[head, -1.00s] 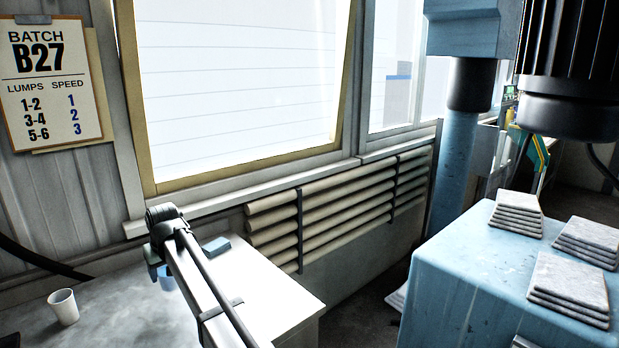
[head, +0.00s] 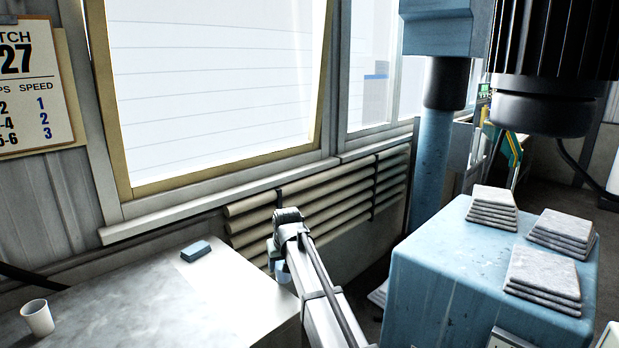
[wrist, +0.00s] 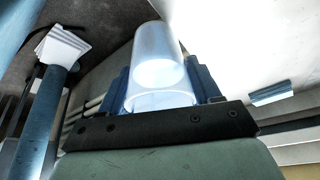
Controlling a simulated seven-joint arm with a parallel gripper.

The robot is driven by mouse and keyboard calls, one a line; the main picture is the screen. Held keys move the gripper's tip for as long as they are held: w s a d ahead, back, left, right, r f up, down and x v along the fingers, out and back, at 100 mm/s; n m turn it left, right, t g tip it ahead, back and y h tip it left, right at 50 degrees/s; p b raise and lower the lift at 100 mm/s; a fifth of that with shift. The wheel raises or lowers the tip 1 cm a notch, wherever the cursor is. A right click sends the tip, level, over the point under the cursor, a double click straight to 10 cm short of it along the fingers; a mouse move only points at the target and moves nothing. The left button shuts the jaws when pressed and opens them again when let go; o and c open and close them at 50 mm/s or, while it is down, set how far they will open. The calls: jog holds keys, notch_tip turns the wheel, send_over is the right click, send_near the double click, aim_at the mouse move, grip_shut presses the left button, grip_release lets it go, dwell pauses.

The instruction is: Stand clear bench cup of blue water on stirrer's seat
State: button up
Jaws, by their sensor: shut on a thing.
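My gripper (head: 278,256) is at the end of my arm, just past the right edge of the grey bench, in front of the louvred wall panel. In the wrist view my gripper (wrist: 158,92) is shut on a clear cup (wrist: 157,62), with a blue finger on each side. The cup looks pale and glassy there; I cannot make out blue water in it. In the head view the cup is mostly hidden behind my gripper. I cannot pick out the stirrer's seat in either view.
A white cup (head: 37,318) and a small blue block (head: 196,251) are on the bench (head: 130,310). To the right, a blue housing (head: 440,270) bears several stacks of grey slabs (head: 545,275). A blue column (head: 434,150) and black motor (head: 545,95) stand behind and above it.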

jog(key=s+d+f+m, duration=0.1)
jog(key=s+d+f, duration=0.1)
jog(key=s+d, duration=0.3)
jog(key=s+d+f+m+h, duration=0.1)
jog(key=s+d, duration=0.4)
jog(key=d, duration=0.7)
jog(key=s+d+f+m, duration=0.1)
jog(key=s+d+f, duration=0.2)
jog(key=s+d, duration=0.3)
jog(key=shift+d+m, duration=0.4)
jog(key=shift+d, duration=0.8)
jog(key=shift+w, duration=0.1)
